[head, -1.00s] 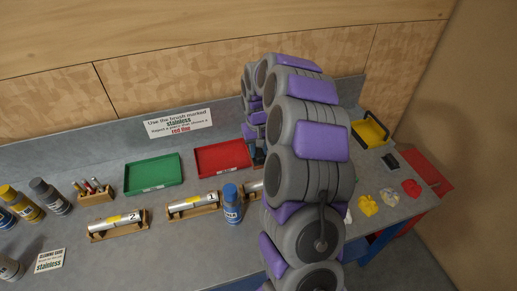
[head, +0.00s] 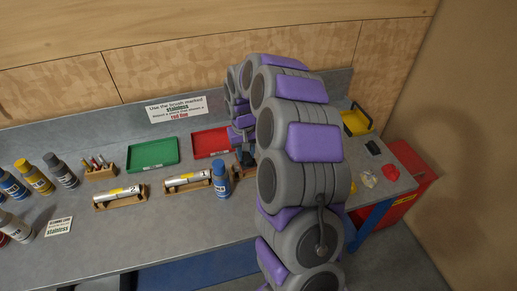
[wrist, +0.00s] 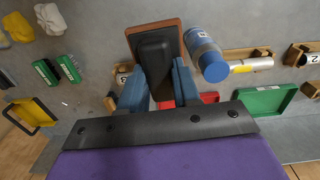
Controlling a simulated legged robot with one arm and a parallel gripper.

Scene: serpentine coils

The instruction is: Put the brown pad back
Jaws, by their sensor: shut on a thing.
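The brown pad (wrist: 178,30) shows in the wrist view as a brown edge around a black block-shaped handle (wrist: 155,62). My gripper (wrist: 160,84) has its two blue fingers closed on the black handle, one on each side. In the head view my gripper (head: 245,160) is small and partly hidden by my arm, to the right of the red tray (head: 208,143) and the blue-capped can (head: 221,178). The can also shows just right of the pad in the wrist view (wrist: 204,52). The pad's underside is hidden.
A green tray (head: 153,154) and metal tubes in numbered wooden holders (head: 188,181) stand left. Several bottles (head: 40,178) stand far left. The front middle is clear.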

